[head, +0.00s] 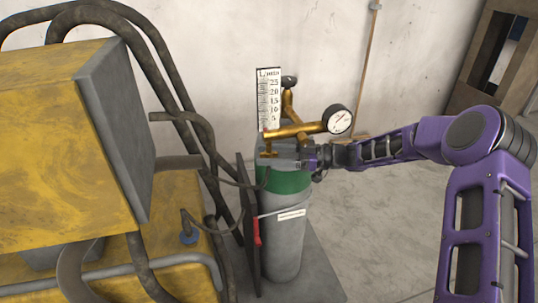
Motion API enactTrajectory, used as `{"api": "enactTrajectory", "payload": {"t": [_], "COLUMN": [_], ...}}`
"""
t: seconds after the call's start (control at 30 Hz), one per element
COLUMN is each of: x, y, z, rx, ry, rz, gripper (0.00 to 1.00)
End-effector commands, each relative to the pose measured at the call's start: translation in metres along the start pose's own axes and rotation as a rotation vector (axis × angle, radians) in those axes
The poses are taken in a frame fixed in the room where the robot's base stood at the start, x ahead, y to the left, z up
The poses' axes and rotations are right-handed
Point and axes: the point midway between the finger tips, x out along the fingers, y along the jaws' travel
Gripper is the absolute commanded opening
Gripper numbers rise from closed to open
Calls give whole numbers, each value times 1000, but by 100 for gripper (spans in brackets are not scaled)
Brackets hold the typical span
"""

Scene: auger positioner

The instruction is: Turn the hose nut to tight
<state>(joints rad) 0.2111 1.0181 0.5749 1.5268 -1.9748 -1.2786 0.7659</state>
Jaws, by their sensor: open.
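A grey gas cylinder (281,232) with a green band stands upright in the middle of the head view. A brass regulator (297,130) with a round dial gauge (338,119) and a marked flow scale (269,98) sits at its top. The hose nut is too small or hidden to make out. My gripper (303,158) is at the cylinder top, just below the brass body, reaching in from the right. Its fingers are open; contact with anything cannot be told.
A yellow and grey machine (65,130) with thick dark pipes fills the left side. A red-handled item (257,232) hangs at the cylinder's left. A wooden frame (496,60) stands at the back right. The concrete floor right of the cylinder is clear.

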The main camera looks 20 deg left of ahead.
Motion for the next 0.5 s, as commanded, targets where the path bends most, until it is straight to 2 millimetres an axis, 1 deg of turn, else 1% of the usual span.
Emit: {"api": "enactTrajectory", "payload": {"t": [0.1,0.17,0.2,0.27,0.3,0.43,0.5], "x": [0,0,0,0,0,0,0], "y": [0,0,0,0,0,0,0], "z": [0,0,0,0,0,0,0], "rx": [0,0,0,0,0,0,0], "ry": [0,0,1,0,1,1,1], "rz": [0,0,0,0,0,0,0], "gripper": [60,49,42,31,24,0,0]}}
